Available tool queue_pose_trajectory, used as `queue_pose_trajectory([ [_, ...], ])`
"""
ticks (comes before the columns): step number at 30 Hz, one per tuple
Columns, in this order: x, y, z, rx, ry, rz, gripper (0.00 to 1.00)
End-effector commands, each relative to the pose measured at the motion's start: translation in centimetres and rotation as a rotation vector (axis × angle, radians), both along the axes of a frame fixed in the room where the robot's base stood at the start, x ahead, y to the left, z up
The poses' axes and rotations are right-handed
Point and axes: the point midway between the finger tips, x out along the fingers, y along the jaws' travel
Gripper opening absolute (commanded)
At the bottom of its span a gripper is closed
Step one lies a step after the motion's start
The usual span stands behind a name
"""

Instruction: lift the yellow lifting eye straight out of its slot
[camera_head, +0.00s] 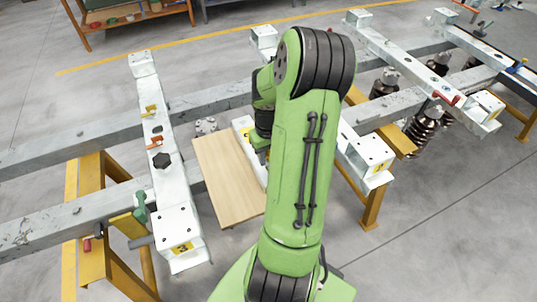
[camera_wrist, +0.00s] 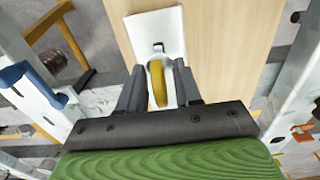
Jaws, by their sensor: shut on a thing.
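The yellow lifting eye (camera_wrist: 158,84) is upright between the two dark fingers of my gripper (camera_wrist: 160,88) in the wrist view. My gripper is shut on it. Beyond it lies a white metal plate (camera_wrist: 155,22) with a small dark slot (camera_wrist: 158,46) near the eye's far end. The eye's lower part is hidden by the fingers and the gripper body, so I cannot tell how deep it sits. In the head view my arm covers most of this spot and hides the eye; part of the white piece (camera_head: 242,124) shows beside the arm.
A wooden board (camera_head: 222,178) lies under the white piece. White beams with fittings, such as the left one (camera_head: 168,190), cross grey rails (camera_head: 210,100) on yellow trestles (camera_head: 92,180).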

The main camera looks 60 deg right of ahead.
Motion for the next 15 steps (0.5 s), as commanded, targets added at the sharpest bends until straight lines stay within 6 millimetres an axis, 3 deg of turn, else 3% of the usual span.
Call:
queue_pose_trajectory([
  [15,0.0,0.0,3.4,-0.001,0.000,-0.001,0.00],
])
